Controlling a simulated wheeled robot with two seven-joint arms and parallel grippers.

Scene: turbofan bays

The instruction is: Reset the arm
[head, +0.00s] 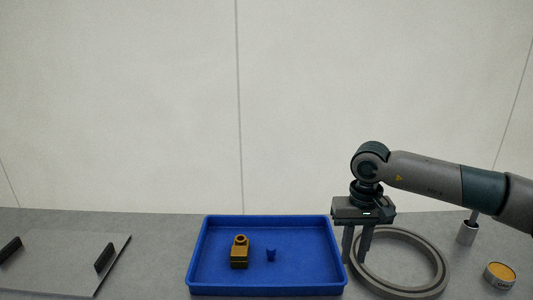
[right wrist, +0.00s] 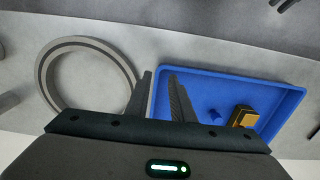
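My right arm reaches in from the right in the head view. Its gripper (head: 354,260) points down between the blue tray's right edge and the grey ring. The two fingers are apart with nothing between them; the gap also shows in the right wrist view (right wrist: 160,80). My left gripper is in neither view.
The blue tray (head: 215,288) holds a brass-coloured block fitting (head: 239,254) and a small blue part (head: 271,255). The grey ring (head: 440,262) lies right of it. A flat plate (head: 62,265) with two dark blocks lies left. A yellow-topped tin (head: 499,275) and metal cylinder (head: 467,233) stand right.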

